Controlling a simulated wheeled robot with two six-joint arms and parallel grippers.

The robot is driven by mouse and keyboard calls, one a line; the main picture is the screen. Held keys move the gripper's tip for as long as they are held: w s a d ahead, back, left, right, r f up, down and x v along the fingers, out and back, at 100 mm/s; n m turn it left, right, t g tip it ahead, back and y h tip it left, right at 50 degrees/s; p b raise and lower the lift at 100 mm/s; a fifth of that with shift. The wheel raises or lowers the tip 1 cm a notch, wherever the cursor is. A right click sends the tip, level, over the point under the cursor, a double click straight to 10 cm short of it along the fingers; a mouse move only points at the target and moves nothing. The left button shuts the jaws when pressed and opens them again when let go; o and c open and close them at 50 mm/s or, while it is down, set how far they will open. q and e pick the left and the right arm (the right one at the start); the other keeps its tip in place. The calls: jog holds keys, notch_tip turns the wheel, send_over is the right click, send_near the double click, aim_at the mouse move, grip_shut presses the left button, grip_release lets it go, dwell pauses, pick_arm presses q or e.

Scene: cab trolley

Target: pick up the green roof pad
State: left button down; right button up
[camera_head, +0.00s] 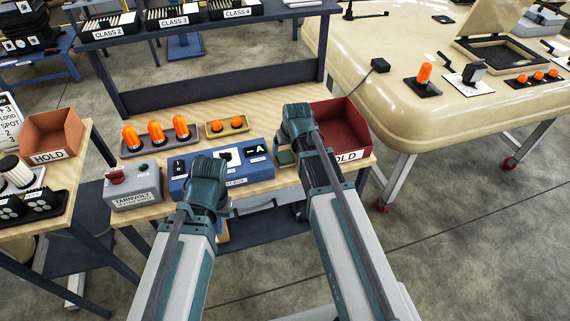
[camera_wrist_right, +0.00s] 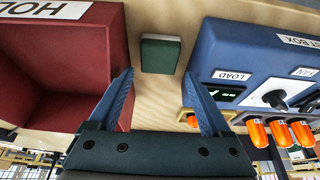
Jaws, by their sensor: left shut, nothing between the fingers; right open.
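The green roof pad (camera_wrist_right: 160,55) is a small dark-green block lying on the wooden bench top, between the red HOLD bin (camera_wrist_right: 55,55) and the blue test box (camera_wrist_right: 255,65). My right gripper (camera_wrist_right: 160,88) is open, its two blue fingers apart, with the pad ahead of the gap and not between the fingers.
Orange beacons stand in a grey tray (camera_head: 161,149); a yellow tray (camera_head: 227,127) holds two orange domes. A grey insulation tester (camera_head: 133,190) stands at the bench's left. The bin wall and test box flank the pad closely. A cream cab roof (camera_head: 410,100) stands right.

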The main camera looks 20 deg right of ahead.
aim_at(285, 155)
jog(key=b+x, duration=0.5)
jog(key=shift+s+f, duration=0.1)
jog(key=shift+f, duration=0.1)
jog(key=shift+r, duration=0.1)
jog(key=c, duration=1)
jog(key=shift+c, duration=0.2)
jog(key=shift+r, duration=0.1)
notch_tip(285, 155, up, 18)
jog(key=p, duration=1.8)
